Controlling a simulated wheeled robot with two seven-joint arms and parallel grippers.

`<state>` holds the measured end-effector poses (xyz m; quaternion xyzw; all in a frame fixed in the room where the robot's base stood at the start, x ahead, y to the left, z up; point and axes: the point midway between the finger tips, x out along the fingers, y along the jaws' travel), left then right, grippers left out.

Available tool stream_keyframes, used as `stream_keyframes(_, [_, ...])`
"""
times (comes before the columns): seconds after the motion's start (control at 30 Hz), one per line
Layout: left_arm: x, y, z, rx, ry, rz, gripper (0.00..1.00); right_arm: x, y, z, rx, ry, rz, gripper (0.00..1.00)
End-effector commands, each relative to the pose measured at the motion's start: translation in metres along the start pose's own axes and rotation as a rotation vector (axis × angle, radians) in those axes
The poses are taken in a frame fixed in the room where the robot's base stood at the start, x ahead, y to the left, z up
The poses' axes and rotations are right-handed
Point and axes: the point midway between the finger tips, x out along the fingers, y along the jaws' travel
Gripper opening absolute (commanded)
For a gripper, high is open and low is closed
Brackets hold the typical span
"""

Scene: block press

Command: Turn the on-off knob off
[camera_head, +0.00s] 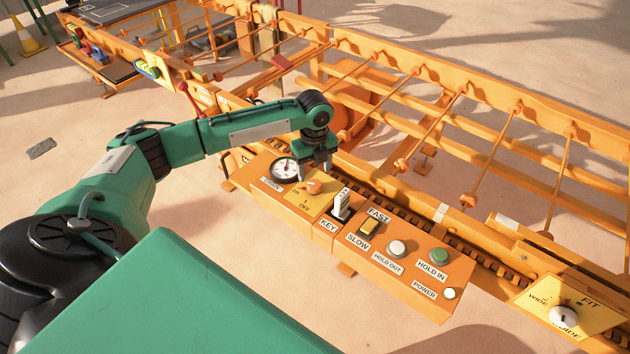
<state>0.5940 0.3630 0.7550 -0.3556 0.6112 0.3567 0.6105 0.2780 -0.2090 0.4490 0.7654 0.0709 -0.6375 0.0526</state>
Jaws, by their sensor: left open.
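The on-off knob (314,187) is a small orange knob on a yellow plate (300,203) marked OFF, on the orange control panel (330,242). My left gripper (315,171) points down just above the knob, with its fingers apart. I cannot tell whether the fingers touch the knob. The knob's exact pointing direction is too small to tell. My right gripper is not in view.
A key switch (341,205), a fast-slow switch (370,228), a white button (397,248) and a green button (439,256) lie to the right. An orange roller frame (470,150) runs behind the panel.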

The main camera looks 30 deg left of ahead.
Motion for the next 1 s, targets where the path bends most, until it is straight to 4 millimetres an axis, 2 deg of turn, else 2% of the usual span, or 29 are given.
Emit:
stream_keyframes(0.1, [0.024, 0.000, -0.001, 0.000, 0.002, 0.002, 0.61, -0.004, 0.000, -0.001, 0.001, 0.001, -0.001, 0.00])
stream_keyframes(0.3, [0.046, 0.000, 0.000, 0.000, 0.000, -0.001, 0.61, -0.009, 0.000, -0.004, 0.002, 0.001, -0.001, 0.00])
stream_keyframes(0.67, [0.053, 0.000, -0.001, 0.000, 0.000, -0.001, 0.61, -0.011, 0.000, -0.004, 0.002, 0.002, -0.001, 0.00])
stream_keyframes(0.7, [0.053, 0.000, 0.000, 0.000, 0.000, -0.001, 0.59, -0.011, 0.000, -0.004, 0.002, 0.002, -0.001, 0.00])
stream_keyframes(0.9, [0.053, 0.000, 0.000, 0.000, 0.000, -0.001, 0.20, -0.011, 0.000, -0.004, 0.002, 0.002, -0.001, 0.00])
stream_keyframes(0.93, [0.052, 0.000, 0.000, 0.000, 0.000, -0.001, 0.16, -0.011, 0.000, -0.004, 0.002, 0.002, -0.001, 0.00])
stream_keyframes(1.0, [0.052, 0.000, 0.000, 0.000, 0.000, -0.001, 0.16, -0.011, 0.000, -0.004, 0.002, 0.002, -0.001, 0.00])
